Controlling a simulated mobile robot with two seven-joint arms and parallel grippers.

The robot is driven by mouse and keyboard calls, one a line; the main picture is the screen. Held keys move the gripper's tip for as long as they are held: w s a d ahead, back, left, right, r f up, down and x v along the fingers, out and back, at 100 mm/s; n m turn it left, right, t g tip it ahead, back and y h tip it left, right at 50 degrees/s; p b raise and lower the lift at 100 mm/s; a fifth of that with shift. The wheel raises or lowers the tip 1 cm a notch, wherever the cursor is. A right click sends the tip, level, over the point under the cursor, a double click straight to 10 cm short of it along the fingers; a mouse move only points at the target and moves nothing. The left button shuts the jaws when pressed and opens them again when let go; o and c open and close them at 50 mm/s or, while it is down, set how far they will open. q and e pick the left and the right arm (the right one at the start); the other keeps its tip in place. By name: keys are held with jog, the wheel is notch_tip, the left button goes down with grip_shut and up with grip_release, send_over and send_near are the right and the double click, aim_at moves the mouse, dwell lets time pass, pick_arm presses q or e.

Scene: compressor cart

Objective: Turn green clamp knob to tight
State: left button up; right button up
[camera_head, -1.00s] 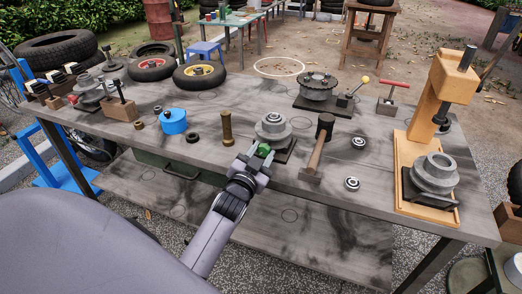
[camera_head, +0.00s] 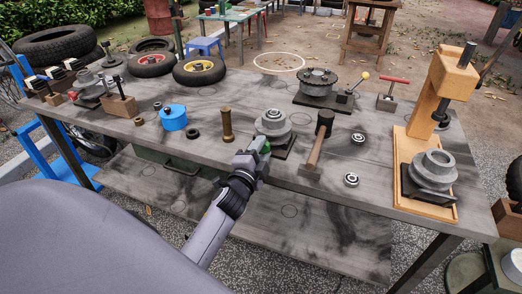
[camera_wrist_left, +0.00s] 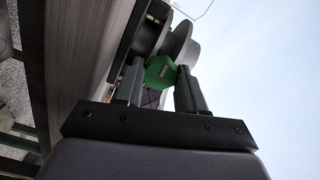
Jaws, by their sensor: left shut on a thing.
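The green clamp knob (camera_wrist_left: 160,72) sits on the near side of a grey round clamp fixture (camera_head: 273,123) on the workbench. My left gripper (camera_head: 257,154) is at the knob. In the left wrist view the gripper's two fingers (camera_wrist_left: 160,88) stand on either side of the knob, shut on it. In the head view the knob (camera_head: 266,147) is mostly hidden by the gripper. The knob's marking for tight cannot be read. My right gripper is in neither view.
A wooden press (camera_head: 441,120) stands at the right end of the workbench (camera_head: 220,160).

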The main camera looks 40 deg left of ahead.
pick_arm(q)
jog(key=shift+r+m, duration=0.15)
jog(key=shift+m, duration=0.55)
jog(key=o, duration=1.1)
jog(key=shift+w, duration=0.1)
jog(key=shift+c, duration=0.2)
jog(key=shift+s+d+f, duration=0.1)
jog(key=shift+s+f, duration=0.1)
jog(key=shift+s, duration=0.35)
jog(key=v, duration=0.6)
jog(key=shift+d, duration=0.1)
